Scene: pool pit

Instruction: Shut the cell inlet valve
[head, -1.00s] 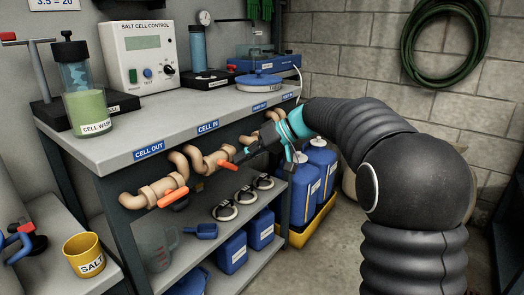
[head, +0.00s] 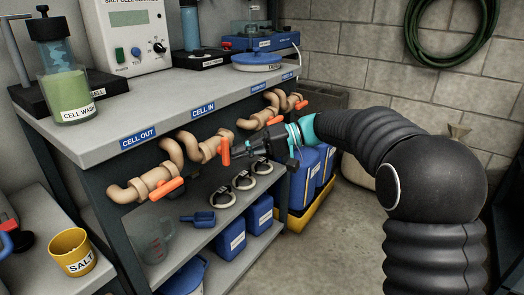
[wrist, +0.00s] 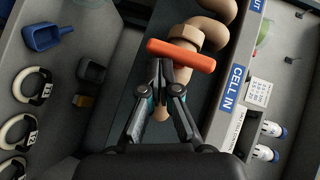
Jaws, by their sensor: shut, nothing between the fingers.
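The cell inlet valve's orange handle (head: 225,148) is on the tan pipe (head: 205,148) below the CELL IN label (head: 203,109). It stands upright, across the pipe's run. The wrist view also shows the orange handle (wrist: 180,54) lying crosswise over the tan pipe. My gripper (head: 240,151) is shut and empty, its tips right beside the handle. In the wrist view my gripper (wrist: 165,72) has its tips at the handle's near edge; I cannot tell whether they touch. The fingers hide part of the pipe.
The CELL OUT valve's orange handle (head: 167,189) lies along its pipe, to the left. More orange handles, one of them here (head: 275,121), are farther right. The bench (head: 150,105) overhangs the pipes.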

